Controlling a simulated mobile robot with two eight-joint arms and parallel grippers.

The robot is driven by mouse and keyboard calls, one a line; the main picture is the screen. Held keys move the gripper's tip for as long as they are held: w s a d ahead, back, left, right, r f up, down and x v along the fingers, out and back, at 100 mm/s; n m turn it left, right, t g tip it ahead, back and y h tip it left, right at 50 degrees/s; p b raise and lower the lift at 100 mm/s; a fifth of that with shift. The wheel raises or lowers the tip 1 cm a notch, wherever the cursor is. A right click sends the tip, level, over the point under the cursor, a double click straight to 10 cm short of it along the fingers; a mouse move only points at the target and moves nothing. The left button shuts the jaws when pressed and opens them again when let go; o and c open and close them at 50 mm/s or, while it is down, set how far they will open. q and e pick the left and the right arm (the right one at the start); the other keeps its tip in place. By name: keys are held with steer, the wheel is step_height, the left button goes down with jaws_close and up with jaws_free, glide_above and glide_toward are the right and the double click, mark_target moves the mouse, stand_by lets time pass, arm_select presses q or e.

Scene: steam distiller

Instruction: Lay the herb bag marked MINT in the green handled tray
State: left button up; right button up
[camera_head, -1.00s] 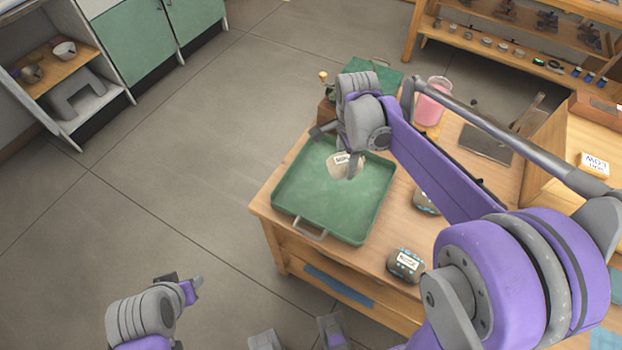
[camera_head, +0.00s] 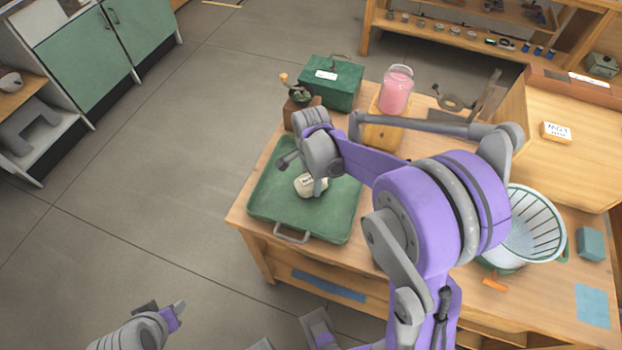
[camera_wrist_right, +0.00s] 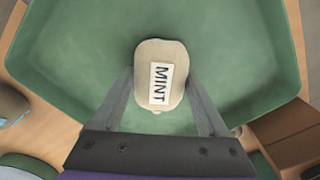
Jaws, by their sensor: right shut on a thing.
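The beige herb bag (camera_head: 311,186) with a white label is held over the green handled tray (camera_head: 263,205). In the right wrist view its label reads MINT (camera_wrist_right: 161,86). My right gripper (camera_head: 306,177) is shut on the bag, with a finger on each side of it. The bag lies within the tray's outline in both views; I cannot tell whether it touches the tray floor. The tray (camera_wrist_right: 70,75) holds nothing else that I can see. My left gripper (camera_head: 164,312) is low at the bottom left, away from the table; its opening is unclear.
A green box (camera_head: 332,85), a small grinder (camera_head: 302,105) and a pink jar (camera_head: 396,92) stand behind the tray. A white-ribbed basket (camera_head: 532,225) stands at the right. Another bag (camera_wrist_right: 10,106) shows beside the tray in the wrist view.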

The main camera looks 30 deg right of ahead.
mark_target(311, 179)
steer(key=o, duration=1.4)
steer(key=shift+f, duration=0.1)
steer(key=shift+r, duration=0.2)
step_height(311, 179, up, 11)
steer(key=p, duration=0.1)
steer(key=s+a+f+n+t, duration=0.1)
steer(key=s+a+n+t, duration=0.1)
steer(key=s+n, duration=0.6)
steer(key=s+a+f+n+t, duration=0.1)
steer(key=s+a+n+t, duration=0.2)
steer(key=s+n, duration=0.6)
steer(key=shift+a+f+n, duration=0.3)
steer(key=shift+a+n, duration=0.4)
steer(key=shift+a, duration=0.2)
